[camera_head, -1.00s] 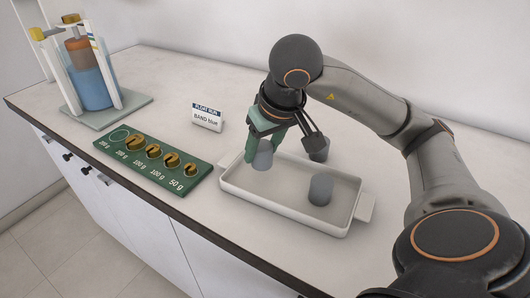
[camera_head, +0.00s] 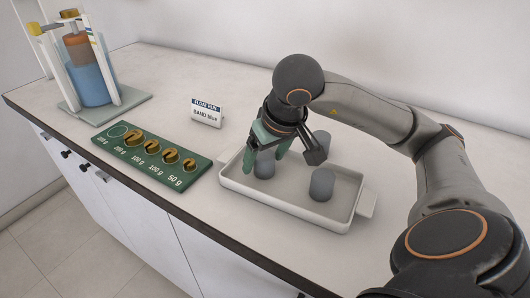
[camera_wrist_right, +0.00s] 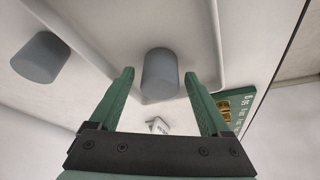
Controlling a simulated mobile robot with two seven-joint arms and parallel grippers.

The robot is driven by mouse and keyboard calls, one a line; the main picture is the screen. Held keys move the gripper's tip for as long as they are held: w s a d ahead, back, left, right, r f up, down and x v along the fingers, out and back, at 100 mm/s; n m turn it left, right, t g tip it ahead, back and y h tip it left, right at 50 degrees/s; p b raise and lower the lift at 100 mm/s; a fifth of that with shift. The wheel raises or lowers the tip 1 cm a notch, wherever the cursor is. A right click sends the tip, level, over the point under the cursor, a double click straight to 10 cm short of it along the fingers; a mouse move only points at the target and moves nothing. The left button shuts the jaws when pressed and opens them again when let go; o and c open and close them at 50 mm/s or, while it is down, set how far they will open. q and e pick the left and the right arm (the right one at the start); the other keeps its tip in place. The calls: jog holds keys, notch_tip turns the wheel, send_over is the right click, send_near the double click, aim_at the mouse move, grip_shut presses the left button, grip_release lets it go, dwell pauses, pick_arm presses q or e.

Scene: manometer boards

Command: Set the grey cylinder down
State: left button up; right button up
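A grey cylinder (camera_head: 265,165) stands in the left end of the pale tray (camera_head: 283,205). My right gripper (camera_head: 268,143) is just above it, pointing down. In the right wrist view, the green fingers (camera_wrist_right: 162,100) are spread wide, with a visible gap on each side of the cylinder (camera_wrist_right: 160,75). The gripper holds nothing. My left gripper is not in view.
Another grey rounded shape (camera_head: 321,141) shows partly hidden behind the gripper. A green weight board (camera_head: 150,155) holds several brass weights, left of the tray. A small label card (camera_head: 206,113) stands behind. A float apparatus (camera_head: 92,75) stands far left. The counter between is clear.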

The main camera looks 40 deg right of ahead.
jog(key=shift+r, duration=0.25)
pick_arm(q)
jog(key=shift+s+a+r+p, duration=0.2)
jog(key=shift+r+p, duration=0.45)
jog(key=shift+p, duration=0.45)
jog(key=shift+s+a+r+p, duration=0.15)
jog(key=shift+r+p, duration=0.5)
jog(key=shift+p, duration=0.4)
pick_arm(e)
jog(key=v, duration=1.1)
jog(key=shift+s+r, duration=0.15)
jog(key=shift+r, duration=0.2)
